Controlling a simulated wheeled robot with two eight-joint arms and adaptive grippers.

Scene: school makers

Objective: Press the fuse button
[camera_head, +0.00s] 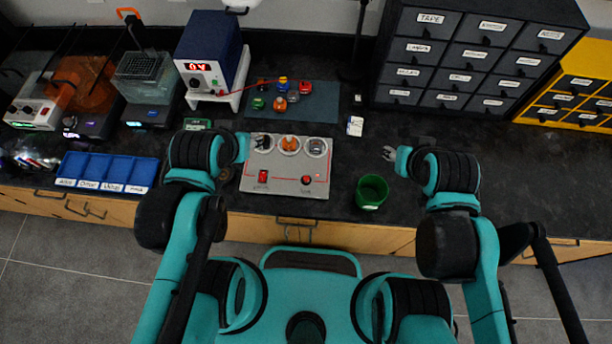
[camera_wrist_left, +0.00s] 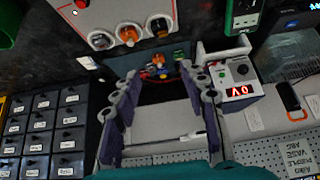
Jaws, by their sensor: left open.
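A light grey control panel (camera_head: 285,191) lies on the dark bench in front of me. Along its back edge sit a black round control (camera_head: 263,142), an orange one (camera_head: 289,144) and a silver one (camera_head: 316,147). Nearer me are a red switch (camera_head: 263,176) and a small dark red button (camera_head: 306,180). I cannot read which is the fuse button. My left gripper (camera_wrist_left: 158,72) is open and empty in the left wrist view, with the panel (camera_wrist_left: 78,22) beyond it at the top. My right gripper (camera_head: 388,154) is over the bench, right of the panel; its opening is too small to judge.
A green cup (camera_head: 371,191) stands right of the panel. Behind it lies a blue-grey mat (camera_head: 318,108) with small coloured parts. A blue power supply (camera_head: 209,50) stands behind left, a blue tray (camera_head: 110,170) left, and dark drawers (camera_head: 470,60) behind right.

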